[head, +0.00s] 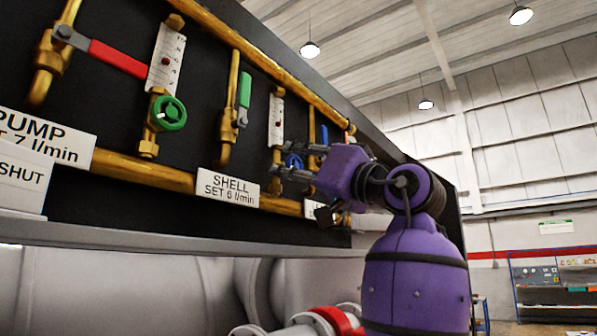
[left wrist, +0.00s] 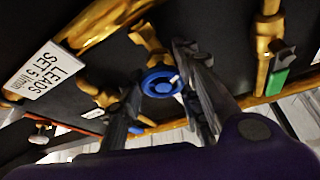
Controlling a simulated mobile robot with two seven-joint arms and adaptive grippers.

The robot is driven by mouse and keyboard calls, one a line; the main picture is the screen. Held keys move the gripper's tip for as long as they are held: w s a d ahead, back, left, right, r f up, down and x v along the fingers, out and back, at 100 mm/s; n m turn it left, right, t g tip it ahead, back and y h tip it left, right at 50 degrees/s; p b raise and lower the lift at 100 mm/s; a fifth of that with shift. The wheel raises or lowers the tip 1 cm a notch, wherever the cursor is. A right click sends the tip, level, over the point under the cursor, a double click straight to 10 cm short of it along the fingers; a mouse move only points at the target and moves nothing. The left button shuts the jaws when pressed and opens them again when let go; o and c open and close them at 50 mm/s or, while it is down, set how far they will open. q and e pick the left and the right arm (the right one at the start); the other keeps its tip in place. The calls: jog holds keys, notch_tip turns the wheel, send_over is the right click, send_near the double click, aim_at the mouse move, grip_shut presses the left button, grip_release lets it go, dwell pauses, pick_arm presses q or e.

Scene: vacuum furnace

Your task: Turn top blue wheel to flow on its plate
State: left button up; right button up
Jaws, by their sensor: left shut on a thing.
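The blue wheel (head: 293,160) sits on a brass valve below a white scale tube (head: 277,118) in the head view, partly covered by my fingers. In the left wrist view the blue wheel (left wrist: 160,82) shows face-on with a small white mark at its right side. My left gripper (head: 296,162) is shut on the wheel, one finger on each side; its dark fingers also show in the left wrist view (left wrist: 156,86). The plate reading LEADS SET 5 l/min (left wrist: 44,70) is at the left of the wrist view. My right gripper is in neither view.
A green wheel (head: 167,112), a red lever (head: 117,59) and a green lever (head: 244,90) are on the same panel. A blue lever (head: 324,135) is close behind my gripper. Brass pipes and the SHELL SET 6 l/min plate (head: 228,187) lie nearby.

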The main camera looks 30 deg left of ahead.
pick_arm(q)
jog(key=shift+w+a+f+n+g+b, duration=0.1)
jog(key=shift+w+f+n+g+b, duration=0.2)
jog(key=shift+n, duration=0.35)
jog(key=shift+w+f+n+g, duration=0.1)
jog(key=shift+n+g, duration=0.3)
jog(key=shift+n, duration=0.25)
jog(key=shift+s+r+n, duration=0.15)
jog(key=shift+n, duration=0.35)
jog(key=o, duration=1.1)
jog(key=shift+c, duration=0.2)
jog(key=shift+r, duration=0.2)
jog(key=v, duration=1.2)
jog(key=shift+f, duration=0.15)
